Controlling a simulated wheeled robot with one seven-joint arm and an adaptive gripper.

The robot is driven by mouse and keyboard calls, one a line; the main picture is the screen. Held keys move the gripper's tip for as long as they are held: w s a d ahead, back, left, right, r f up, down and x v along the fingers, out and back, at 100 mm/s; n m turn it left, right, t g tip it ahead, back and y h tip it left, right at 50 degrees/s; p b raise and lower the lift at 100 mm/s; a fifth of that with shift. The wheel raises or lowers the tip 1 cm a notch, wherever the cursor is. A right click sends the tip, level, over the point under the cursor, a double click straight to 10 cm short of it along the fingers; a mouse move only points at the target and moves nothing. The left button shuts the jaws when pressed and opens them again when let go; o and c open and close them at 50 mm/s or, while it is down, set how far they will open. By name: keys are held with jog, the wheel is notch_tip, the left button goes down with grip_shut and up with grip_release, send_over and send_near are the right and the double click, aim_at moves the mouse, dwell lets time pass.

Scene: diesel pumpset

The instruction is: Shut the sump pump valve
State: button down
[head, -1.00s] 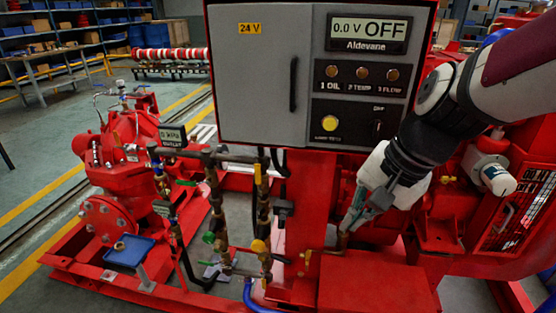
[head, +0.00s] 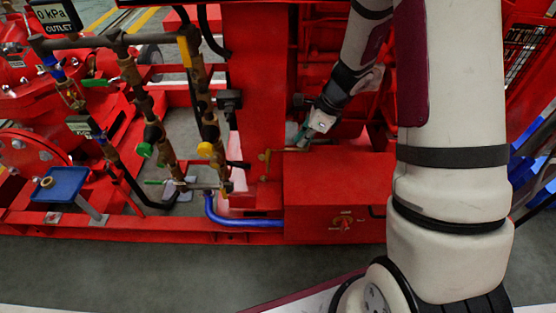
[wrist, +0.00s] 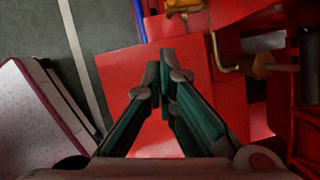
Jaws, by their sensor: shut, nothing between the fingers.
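I cannot tell for sure which valve is the sump pump valve. A small red knob (head: 343,223) with a yellowish label is on the front of a low red box (head: 340,180). A yellow valve handle (head: 206,149) and a green one (head: 144,150) sit on the vertical pipes to its left. My gripper (head: 300,140) is shut and empty above the back of the red box, right of a small brass pipe (head: 266,162). In the wrist view my teal fingers (wrist: 162,65) are close together over a red surface, with the bent brass pipe (wrist: 225,66) to their right.
A blue hose (head: 240,219) runs along the base to the red box. A blue tray (head: 60,184) and an outlet gauge (head: 55,15) are at the left. Grey floor (head: 200,270) is clear in front. My arm covers much of the right side.

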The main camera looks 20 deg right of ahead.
aim_at(268, 155)
jog(key=shift+w+d+f+m, duration=0.15)
jog(key=shift+d+f+m, duration=0.05)
jog(key=shift+f, duration=0.45)
jog(key=shift+w+d+f+m, duration=0.1)
jog(key=shift+d+f+m, duration=0.1)
jog(key=shift+f, duration=0.45)
jog(key=b+x, duration=0.5)
jog(key=x, duration=0.5)
jog(key=shift+s, duration=0.1)
jog(key=shift+w+a, duration=0.7)
jog(key=shift+a, duration=0.3)
jog(key=shift+w+a, duration=0.5)
jog(key=shift+a, duration=0.1)
